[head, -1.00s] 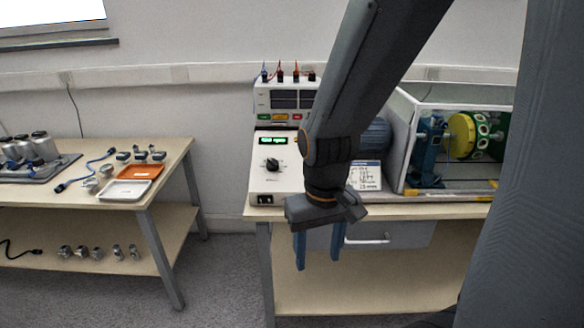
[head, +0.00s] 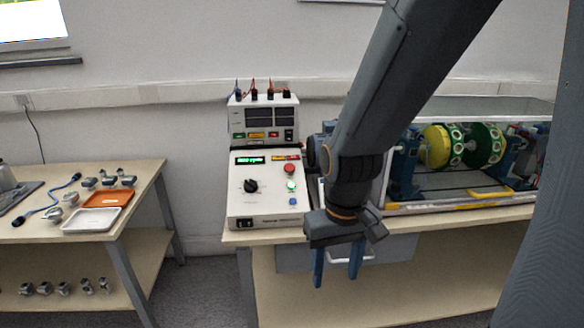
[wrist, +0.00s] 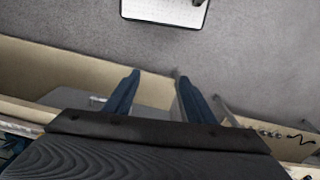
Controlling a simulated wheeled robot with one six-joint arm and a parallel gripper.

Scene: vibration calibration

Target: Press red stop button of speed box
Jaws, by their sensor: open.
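The speed box (head: 265,212) is a white sloped console at the left end of the bench, with a lit green display (head: 250,160) and a black knob. Its red stop button (head: 289,169) shows on the right side of the panel, above a lit green button (head: 291,186) and a blue one. My gripper (head: 338,272) hangs in front of the bench edge, to the right of and below the speed box, apart from it. Its two blue fingers are open and empty. In the wrist view, my gripper (wrist: 152,82) points at the floor, and the speed box is not recognisable.
A grey-and-white unit with cables (head: 264,118) stands behind the speed box. A clear-walled rig with yellow and green discs (head: 437,147) is right of my arm. A side table (head: 140,190) with trays stands left. Floor shows between the tables.

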